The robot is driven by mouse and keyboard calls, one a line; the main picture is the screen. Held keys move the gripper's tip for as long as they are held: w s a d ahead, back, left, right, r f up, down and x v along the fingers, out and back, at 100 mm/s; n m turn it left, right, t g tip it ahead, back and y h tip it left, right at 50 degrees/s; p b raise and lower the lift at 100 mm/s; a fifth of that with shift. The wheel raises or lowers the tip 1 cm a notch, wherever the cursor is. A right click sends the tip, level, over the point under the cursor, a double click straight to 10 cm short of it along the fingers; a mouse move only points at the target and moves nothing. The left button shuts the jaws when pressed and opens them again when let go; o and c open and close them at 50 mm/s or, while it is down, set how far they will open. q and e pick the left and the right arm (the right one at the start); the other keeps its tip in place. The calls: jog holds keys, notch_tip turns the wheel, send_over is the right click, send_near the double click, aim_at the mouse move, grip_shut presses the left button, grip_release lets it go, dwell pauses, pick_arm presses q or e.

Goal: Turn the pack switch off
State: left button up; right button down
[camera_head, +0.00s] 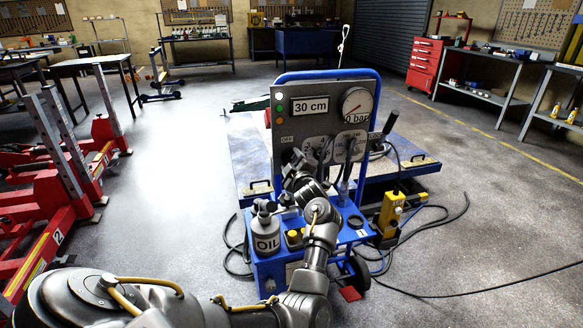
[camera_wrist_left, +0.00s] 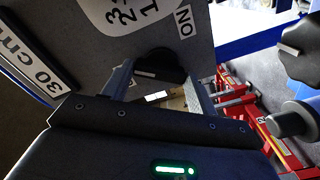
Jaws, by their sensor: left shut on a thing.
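The grey pack panel (camera_head: 322,99) stands upright on a blue trolley in the head view, with a "30 cm" display (camera_head: 310,106) and a round gauge (camera_head: 356,104) near "0 bar". An OFF label (camera_head: 287,139) shows at its left side. My left gripper (camera_head: 294,162) is at the panel just below that label and hides the switch there. In the left wrist view my left gripper (camera_wrist_left: 157,78) is shut on a dark knob, the pack switch (camera_wrist_left: 157,65), near an ON label (camera_wrist_left: 184,21). The switch's exact position cannot be read. My right gripper is not in view.
An OIL bottle (camera_head: 265,235) and small yellow-capped items stand on the trolley's lower deck (camera_head: 267,268), close to my left arm. A yellow pendant (camera_head: 391,213) and loose black cables lie to the right. Red jacks (camera_head: 75,190) stand at left; the floor between is clear.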

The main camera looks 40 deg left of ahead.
pick_arm(q)
jog(key=n+b, duration=0.3)
jog(key=n, duration=0.3)
jog(key=shift+b, duration=0.35)
jog(key=shift+n+b, duration=0.3)
jog(key=shift+n, duration=0.3)
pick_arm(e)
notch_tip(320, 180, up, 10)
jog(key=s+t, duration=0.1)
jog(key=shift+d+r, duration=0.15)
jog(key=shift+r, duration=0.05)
pick_arm(q)
jog(key=shift+r, duration=0.1)
jog(key=o, duration=1)
